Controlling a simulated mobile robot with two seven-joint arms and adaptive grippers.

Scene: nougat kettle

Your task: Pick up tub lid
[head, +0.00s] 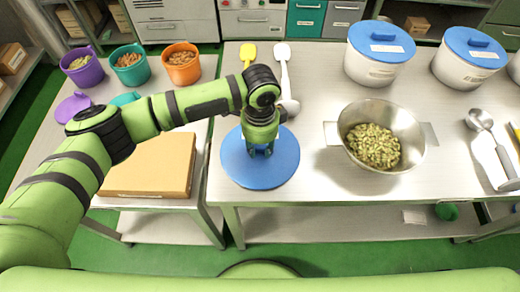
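A round blue lid (233,166) lies flat on the steel table near its front left corner. It is much the same blue as the lids on the white tubs. My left gripper (259,152) points down over the middle of this lid, its fingertips at or just above the surface. The gripper and wrist cover the lid's centre, so I cannot see whether a handle is between the fingers. My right gripper is not in view.
White tubs with blue lids (383,38) stand at the back right. A steel bowl of green nuts (410,140) is right of the blue lid. The left table holds colored buckets (182,70), a purple lid (78,105) and a cardboard box (150,168).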

